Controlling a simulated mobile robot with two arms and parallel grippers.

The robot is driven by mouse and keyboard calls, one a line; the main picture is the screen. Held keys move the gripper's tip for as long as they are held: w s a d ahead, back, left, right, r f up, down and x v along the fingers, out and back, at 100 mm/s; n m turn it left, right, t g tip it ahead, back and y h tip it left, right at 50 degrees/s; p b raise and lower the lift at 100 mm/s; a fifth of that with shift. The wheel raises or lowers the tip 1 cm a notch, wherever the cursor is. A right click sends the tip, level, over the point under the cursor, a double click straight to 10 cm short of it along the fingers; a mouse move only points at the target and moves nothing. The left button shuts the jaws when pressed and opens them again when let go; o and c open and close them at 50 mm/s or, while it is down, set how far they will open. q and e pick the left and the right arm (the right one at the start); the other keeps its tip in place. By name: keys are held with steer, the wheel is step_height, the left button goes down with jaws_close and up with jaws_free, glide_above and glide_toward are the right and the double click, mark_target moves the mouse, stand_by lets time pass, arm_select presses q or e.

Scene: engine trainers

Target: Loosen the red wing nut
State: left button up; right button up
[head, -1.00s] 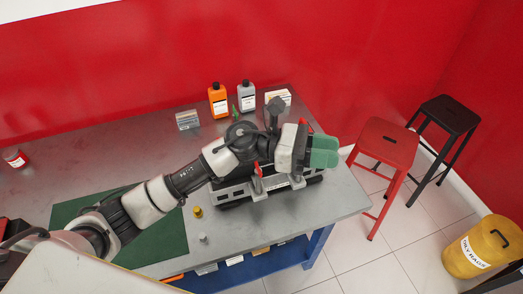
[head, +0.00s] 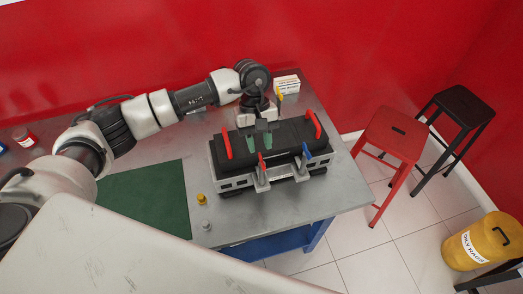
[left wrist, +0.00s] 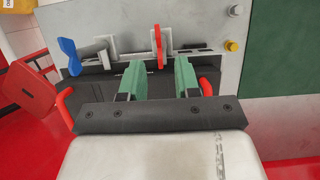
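The red wing nut (head: 262,160) sits upright on a grey bracket at the front side of the black engine block (head: 290,133). It also shows in the left wrist view (left wrist: 158,45), roughly in line with the gap between the fingers. My left gripper (head: 258,140) hangs over the block, with its green fingers a little behind the red wing nut and apart from it. In the left wrist view the fingers (left wrist: 160,80) are spread with nothing between them. A blue wing nut (head: 307,151) stands on the bracket to the right. My right gripper is not in view.
Red handles (head: 226,143) rise at both ends of the block. A yellow part (head: 280,95) stands behind it, near a white box (head: 287,84). A yellow fitting (head: 201,199) and a grey one (head: 206,225) stand at front left, beside a green mat (head: 145,205).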

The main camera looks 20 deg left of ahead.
mark_target(261, 158)
arm_select(q)
steer(key=shift+p+x, duration=0.7)
steer(key=shift+x, duration=1.65)
steer(key=shift+c, duration=0.2)
jaws_close()
